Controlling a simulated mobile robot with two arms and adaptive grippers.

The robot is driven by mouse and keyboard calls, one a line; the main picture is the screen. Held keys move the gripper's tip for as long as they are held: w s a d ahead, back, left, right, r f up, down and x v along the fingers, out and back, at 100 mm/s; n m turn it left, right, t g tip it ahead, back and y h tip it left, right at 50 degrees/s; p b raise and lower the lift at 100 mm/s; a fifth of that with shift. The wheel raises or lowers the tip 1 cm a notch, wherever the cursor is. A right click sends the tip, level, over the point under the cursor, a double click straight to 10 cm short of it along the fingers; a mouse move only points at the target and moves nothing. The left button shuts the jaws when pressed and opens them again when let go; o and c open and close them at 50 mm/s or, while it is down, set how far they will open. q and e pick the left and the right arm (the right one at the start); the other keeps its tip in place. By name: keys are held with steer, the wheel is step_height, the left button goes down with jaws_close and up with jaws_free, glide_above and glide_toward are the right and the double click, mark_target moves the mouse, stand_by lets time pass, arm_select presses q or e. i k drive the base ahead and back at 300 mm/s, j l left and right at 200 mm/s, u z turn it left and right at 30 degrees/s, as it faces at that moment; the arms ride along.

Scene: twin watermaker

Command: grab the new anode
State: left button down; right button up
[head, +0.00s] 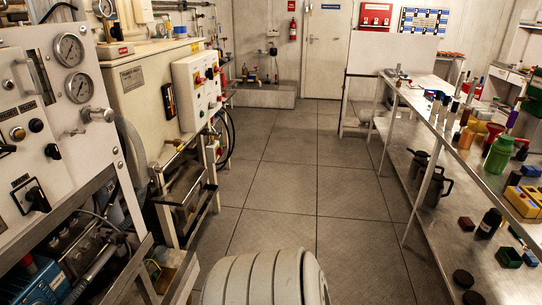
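I cannot make out an anode for certain in the head view. Neither of my grippers is in view.
A grey tiled aisle (300,188) runs clear to a white door (328,50). Gauge panels (75,95) and a white switch box (197,88) line the left. The bench's lower shelf (420,255) holds dark jugs (437,187) and a black bottle (489,223).

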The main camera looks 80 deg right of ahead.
mark_target(434, 222)
steer(key=z, duration=4.55)
steer(key=i+j+z, duration=0.15)
steer(key=z, duration=0.25)
steer(key=i+j+z, duration=0.1)
steer(key=j+z, duration=1)
steer(key=z, duration=0.2)
steer(key=i, duration=0.05)
